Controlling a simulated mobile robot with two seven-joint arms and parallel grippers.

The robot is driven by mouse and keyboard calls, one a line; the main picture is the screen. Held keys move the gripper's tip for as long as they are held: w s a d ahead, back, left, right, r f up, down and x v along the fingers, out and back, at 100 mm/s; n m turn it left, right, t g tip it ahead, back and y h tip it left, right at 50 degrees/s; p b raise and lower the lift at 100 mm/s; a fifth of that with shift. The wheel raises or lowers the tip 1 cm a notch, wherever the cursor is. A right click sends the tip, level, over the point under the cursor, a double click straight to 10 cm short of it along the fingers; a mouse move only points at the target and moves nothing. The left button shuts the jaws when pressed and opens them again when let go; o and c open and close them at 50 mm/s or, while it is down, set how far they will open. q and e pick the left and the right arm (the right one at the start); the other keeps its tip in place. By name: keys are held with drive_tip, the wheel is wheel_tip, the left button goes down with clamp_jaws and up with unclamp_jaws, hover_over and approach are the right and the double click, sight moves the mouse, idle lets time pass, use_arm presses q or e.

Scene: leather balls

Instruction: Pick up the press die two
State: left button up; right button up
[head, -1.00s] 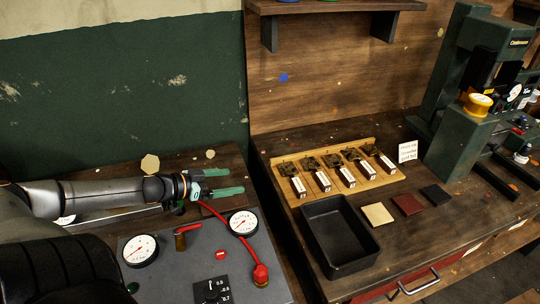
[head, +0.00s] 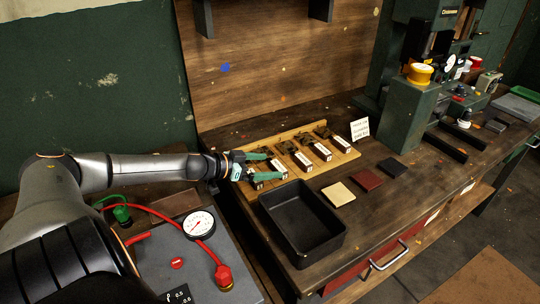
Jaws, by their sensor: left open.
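A wooden rack (head: 345,159) on the bench holds a row of several dark brass-coloured press dies with white labels. The label numbers are too small to read surely. The second die from the left, likely press die two (head: 279,167), has its white label end between the fingertips of my left gripper (head: 275,166). That gripper is open, with green fingers pointing right over the rack's left part. It partly hides the leftmost die (head: 257,184). I cannot tell whether the fingers touch a die. My right gripper is out of view.
A black tray (head: 328,259) stands in front of the rack. Tan (head: 338,194), dark red (head: 366,179) and black leather squares (head: 391,168) lie beside it. A small sign (head: 360,129) and a green press (head: 403,115) stand to the right. A gauge panel (head: 171,250) is below my arm.

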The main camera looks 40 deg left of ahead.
sight(279, 165)
use_arm(q)
drive_tip(key=shift+w, duration=0.1)
drive_tip(key=shift+f+x, duration=0.25)
drive_tip(key=shift+x, duration=2.25)
drive_tip(key=shift+a, duration=0.15)
drive_tip(key=shift+c, duration=0.2)
drive_tip(key=shift+r, duration=0.1)
drive_tip(key=c, duration=0.9)
